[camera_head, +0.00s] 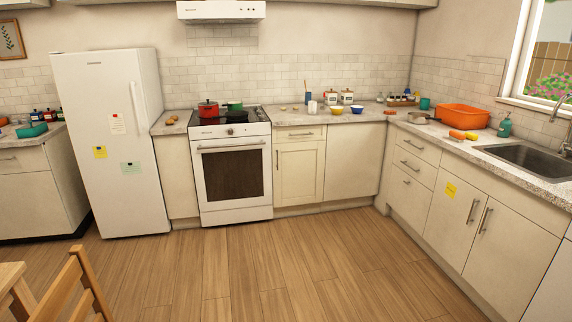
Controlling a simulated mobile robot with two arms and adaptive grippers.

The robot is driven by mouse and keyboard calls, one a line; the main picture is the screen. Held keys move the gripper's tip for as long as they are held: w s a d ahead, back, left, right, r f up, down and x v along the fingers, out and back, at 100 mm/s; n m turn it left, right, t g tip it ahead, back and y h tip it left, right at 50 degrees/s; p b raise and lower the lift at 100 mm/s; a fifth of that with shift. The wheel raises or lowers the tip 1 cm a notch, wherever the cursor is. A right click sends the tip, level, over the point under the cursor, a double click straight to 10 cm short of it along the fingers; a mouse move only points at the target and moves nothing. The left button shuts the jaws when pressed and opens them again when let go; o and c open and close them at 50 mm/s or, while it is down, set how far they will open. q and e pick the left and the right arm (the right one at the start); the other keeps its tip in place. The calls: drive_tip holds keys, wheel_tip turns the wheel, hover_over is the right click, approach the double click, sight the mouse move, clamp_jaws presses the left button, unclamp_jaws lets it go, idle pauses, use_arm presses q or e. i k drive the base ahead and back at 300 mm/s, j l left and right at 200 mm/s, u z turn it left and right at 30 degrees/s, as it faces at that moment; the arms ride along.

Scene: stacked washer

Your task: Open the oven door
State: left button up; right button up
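The white oven (233,170) stands against the back wall, between a narrow cabinet on its left and a cabinet with a drawer on its right. Its door (232,176) is shut, with a dark glass window and a horizontal bar handle (231,147) along the top edge. A control strip with knobs runs above the handle. A red pot (208,108), a green pot and a dark pan sit on the stovetop. Neither of my grippers shows in the head view.
Wooden floor (250,260) in front of the oven is clear. A wooden chair (78,285) and table edge stand at the lower left. A white fridge (112,145) is left of the oven. Cabinets with a sink (535,157) run along the right.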

sight(231, 173)
drive_tip(key=i+j+u, duration=0.15)
drive_tip(key=i+u, duration=0.15)
drive_tip(key=i, duration=0.8)
drive_tip(key=i+l+u, duration=0.1)
drive_tip(key=i+u, duration=0.15)
drive_tip(key=i, duration=0.85)
drive_tip(key=i+j, duration=0.15)
drive_tip(key=i, duration=0.5)
drive_tip(key=i+j, duration=0.15)
drive_tip(key=i, duration=0.5)
drive_tip(key=i+j+u, duration=0.1)
drive_tip(key=i, duration=0.55)
